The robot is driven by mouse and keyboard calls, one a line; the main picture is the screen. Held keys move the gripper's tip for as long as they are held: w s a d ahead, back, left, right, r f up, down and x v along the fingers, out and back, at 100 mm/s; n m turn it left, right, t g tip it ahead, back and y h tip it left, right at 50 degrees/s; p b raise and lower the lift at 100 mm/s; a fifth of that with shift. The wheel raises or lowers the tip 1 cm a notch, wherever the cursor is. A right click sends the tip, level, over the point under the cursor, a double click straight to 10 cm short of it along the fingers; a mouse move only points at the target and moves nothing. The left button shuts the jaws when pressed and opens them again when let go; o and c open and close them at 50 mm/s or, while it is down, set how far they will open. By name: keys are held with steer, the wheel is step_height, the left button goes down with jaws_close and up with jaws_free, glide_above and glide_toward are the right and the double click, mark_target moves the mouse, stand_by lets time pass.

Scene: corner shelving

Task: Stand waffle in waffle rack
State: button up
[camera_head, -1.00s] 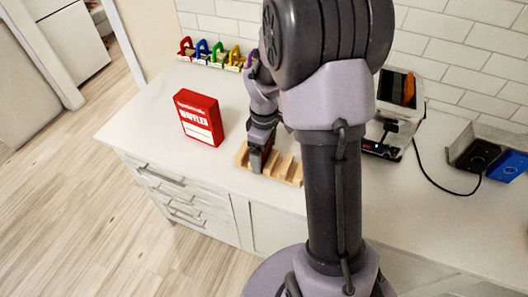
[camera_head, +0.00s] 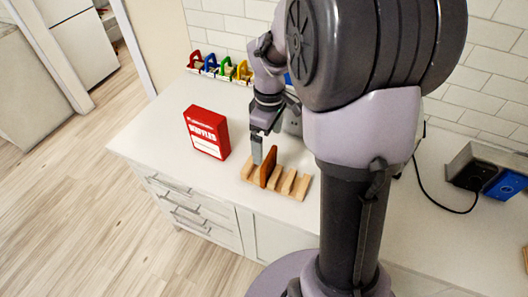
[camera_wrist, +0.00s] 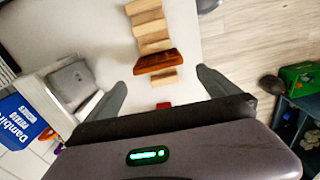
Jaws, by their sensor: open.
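The brown-orange waffle (camera_head: 268,166) stands on edge in a slot near the left end of the wooden waffle rack (camera_head: 301,187) in the head view. In the wrist view the waffle (camera_wrist: 160,62) lies across the rack (camera_wrist: 151,27), with wooden dividers on both sides of it. My gripper (camera_head: 262,150) is just above and behind the waffle in the head view, partly hidden. In the wrist view my gripper (camera_wrist: 162,82) has its fingers wide apart with nothing between them, and the waffle is beyond the tips, clear of both.
A red waffle box (camera_head: 207,133) stands left of the rack. Several coloured holders (camera_head: 225,68) line the back wall. A grey toaster (camera_wrist: 74,80) and a blue box (camera_wrist: 18,122) show in the wrist view. The counter's front left is clear.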

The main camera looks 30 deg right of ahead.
steer(key=s+a+r+m+t+y, duration=0.1)
steer(key=s+a+r+m+t, duration=0.1)
steer(key=s+a+r+m, duration=0.3)
steer(key=s+a+r+m+t+y, duration=0.1)
steer(key=s+a+r+m+t, duration=0.2)
steer(key=s+a+r+m, duration=0.3)
steer(key=s+a+r, duration=0.1)
steer(key=s+a, duration=0.3)
steer(key=s, duration=0.2)
steer(key=shift+a+r+m+t, duration=0.2)
steer(key=shift+a+m+t, duration=0.1)
steer(key=shift+a, duration=0.1)
